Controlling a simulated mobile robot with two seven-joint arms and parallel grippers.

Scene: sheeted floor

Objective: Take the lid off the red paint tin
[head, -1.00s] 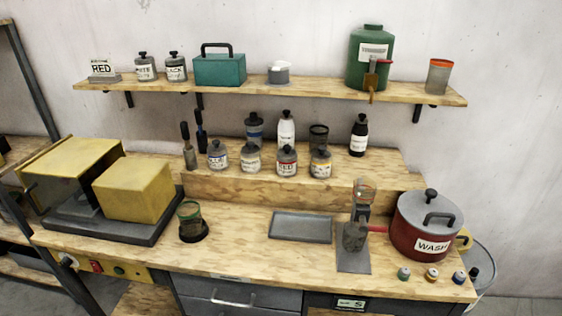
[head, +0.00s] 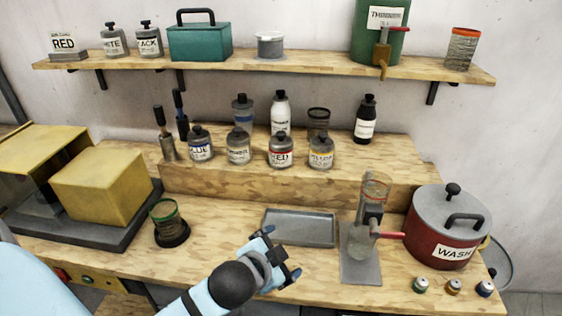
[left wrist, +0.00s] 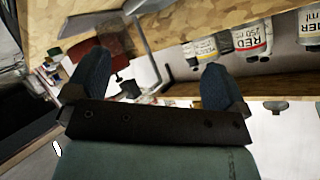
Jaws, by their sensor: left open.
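The red paint tin (head: 281,157) stands upright on the raised wooden step, with a red band and a RED label. Its dark lid with a black knob (head: 281,136) is on top. In the left wrist view the red tin (left wrist: 252,36) appears tilted at the upper right. My left gripper (head: 283,254) is open and empty above the bench, in front of the grey tray and well short of the tin. Its two dark fingers also show spread apart in the left wrist view (left wrist: 152,72). My right gripper is not in view.
A grey tray (head: 300,228) lies in front of the step. A stand with a cup (head: 372,195) and the WASH pot (head: 450,225) are at right. A shelf (head: 240,70) overhangs behind.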

